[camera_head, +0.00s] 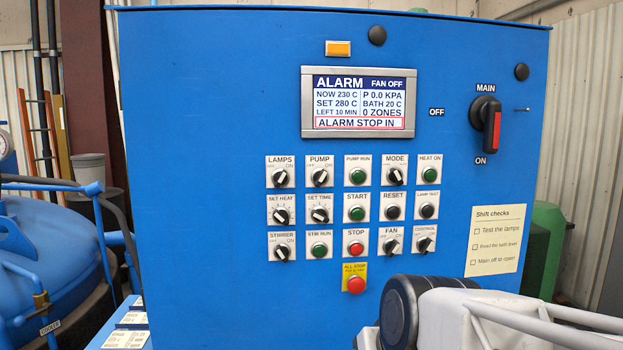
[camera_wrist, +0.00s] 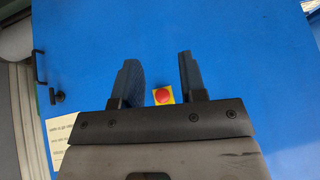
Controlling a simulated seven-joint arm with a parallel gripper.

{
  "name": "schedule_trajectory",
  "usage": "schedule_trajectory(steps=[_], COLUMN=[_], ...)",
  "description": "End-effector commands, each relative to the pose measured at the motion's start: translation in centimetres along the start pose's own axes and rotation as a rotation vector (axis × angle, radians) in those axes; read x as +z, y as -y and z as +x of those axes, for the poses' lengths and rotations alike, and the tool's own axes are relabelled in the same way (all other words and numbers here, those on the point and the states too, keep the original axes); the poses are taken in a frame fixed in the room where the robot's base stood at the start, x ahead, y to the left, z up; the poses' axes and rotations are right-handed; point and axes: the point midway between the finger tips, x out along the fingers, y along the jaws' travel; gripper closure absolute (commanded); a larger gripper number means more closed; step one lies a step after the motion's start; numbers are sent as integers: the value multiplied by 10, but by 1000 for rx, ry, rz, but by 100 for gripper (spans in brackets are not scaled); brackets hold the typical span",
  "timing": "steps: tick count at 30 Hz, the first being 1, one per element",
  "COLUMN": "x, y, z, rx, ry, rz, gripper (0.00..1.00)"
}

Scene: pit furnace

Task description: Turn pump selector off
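The pump selector (camera_head: 320,178) is a small black knob on a white plate marked PUMP, in the top row of the blue panel, second from the left. Its pointer appears to lean up and right, towards the ON side. In the wrist view my gripper (camera_wrist: 158,62) is open and empty, its two dark fingers apart in front of the blue panel. The red ALL STOP button (camera_wrist: 163,96) on its yellow plate shows between the fingers. The pump selector cannot be made out in the wrist view. My fingertips are not seen in the head view.
The display (camera_head: 359,102) reads ALARM, FAN OFF. Other selectors and buttons sit closely around the pump selector, with the lamps selector (camera_head: 281,178) to its left and the green pump run button (camera_head: 357,176) to its right. The main switch handle (camera_head: 490,125) projects at upper right.

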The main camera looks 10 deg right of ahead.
Motion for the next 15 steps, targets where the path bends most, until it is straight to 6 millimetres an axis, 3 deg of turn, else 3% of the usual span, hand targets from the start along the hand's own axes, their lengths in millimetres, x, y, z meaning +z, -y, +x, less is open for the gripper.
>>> schedule_trajectory(steps=[8, 15], x=[-104, -183], y=[46, 72], z=[-24, -63], rx=[-127, -185], ry=[-369, -677], rz=[69, 178], gripper=[62, 62])
